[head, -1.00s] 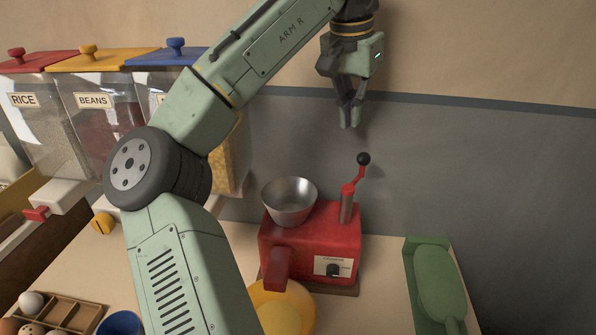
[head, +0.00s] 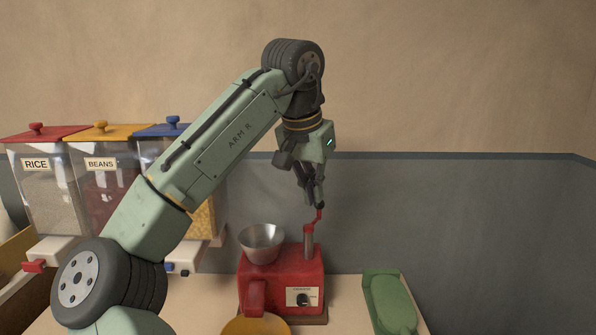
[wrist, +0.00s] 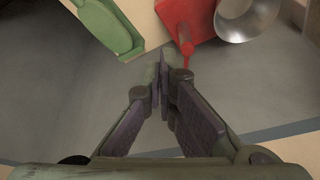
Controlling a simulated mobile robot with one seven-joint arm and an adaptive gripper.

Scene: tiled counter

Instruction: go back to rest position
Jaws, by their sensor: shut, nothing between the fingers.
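My gripper (head: 314,200) is shut and empty. In the head view it points down above the back of the red machine (head: 283,278), and its tips overlap the top of the machine's crank handle (head: 309,228). I cannot tell from this view how far apart they are. In the wrist view the fingertips (wrist: 163,75) are together. The red machine (wrist: 190,14) shows beyond them there, with the metal bowl (wrist: 245,18) at its right.
Dispensers for rice (head: 45,200) and beans (head: 100,195), and one with a blue lid (head: 165,131), stand at the left. A green tray (head: 390,302) lies right of the machine. A yellow bowl (head: 255,327) is at the front. The wall (head: 450,210) rises behind.

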